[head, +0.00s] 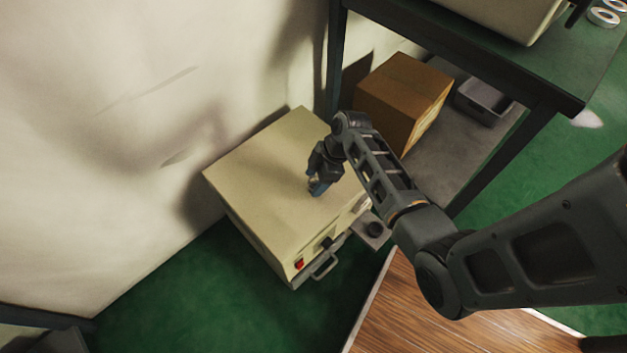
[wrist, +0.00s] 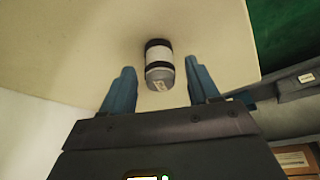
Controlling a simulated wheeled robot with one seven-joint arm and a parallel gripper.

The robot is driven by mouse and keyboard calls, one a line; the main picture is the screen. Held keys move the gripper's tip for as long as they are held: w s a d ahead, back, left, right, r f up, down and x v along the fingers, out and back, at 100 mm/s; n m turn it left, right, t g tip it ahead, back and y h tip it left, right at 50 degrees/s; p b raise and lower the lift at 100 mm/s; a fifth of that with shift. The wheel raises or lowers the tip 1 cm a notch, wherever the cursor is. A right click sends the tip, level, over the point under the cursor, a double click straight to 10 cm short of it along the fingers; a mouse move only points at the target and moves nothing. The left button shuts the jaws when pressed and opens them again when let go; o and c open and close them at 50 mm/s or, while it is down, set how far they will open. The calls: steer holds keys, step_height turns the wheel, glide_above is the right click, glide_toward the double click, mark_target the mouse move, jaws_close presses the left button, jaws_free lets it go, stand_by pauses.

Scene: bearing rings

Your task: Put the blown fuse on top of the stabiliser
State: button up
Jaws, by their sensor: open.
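The stabiliser (head: 270,160) is a cream box on the floor against the wall, with a red switch and a handle on its front. Its flat top (wrist: 80,45) fills much of the wrist view. The blown fuse (wrist: 158,54), a small white cylinder with dark bands and a grey marked end, appears to lie on that top. My gripper (head: 316,188) is low over the top of the stabiliser. In the wrist view its blue fingers (wrist: 160,70) are open, one on each side of the fuse, with gaps showing. In the head view I cannot make out the fuse clearly by the fingers.
A dark table (head: 530,80) stands at the upper right, with a cardboard box (head: 405,90) and a grey bin (head: 482,102) beneath it. Silvery rings (head: 604,16) lie on the table top.

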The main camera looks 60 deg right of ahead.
steer(key=p+v, duration=0.2)
steer(key=v, duration=0.8)
steer(key=s+a+m+t+h, duration=0.3)
steer(key=s+a+m+h, duration=0.15)
steer(key=s+a, duration=0.6)
steer(key=s+a+r+m+t, duration=0.1)
steer(key=s+a+r+t, duration=0.2)
steer(key=r, duration=0.5)
steer(key=s+a+r+m+t+y, duration=0.1)
steer(key=s+a+r+m+t, duration=0.1)
steer(key=r, duration=0.7)
steer(key=s+a+r+m+t, duration=0.1)
steer(key=s+a+r+t, duration=0.2)
steer(key=a+r, duration=0.3)
step_height(320, 180, up, 3)
steer(key=shift+s+r+t+y, duration=0.15)
steer(key=shift+s+t+y, duration=0.2)
steer(key=shift+s, duration=0.55)
steer(key=shift+a, duration=0.1)
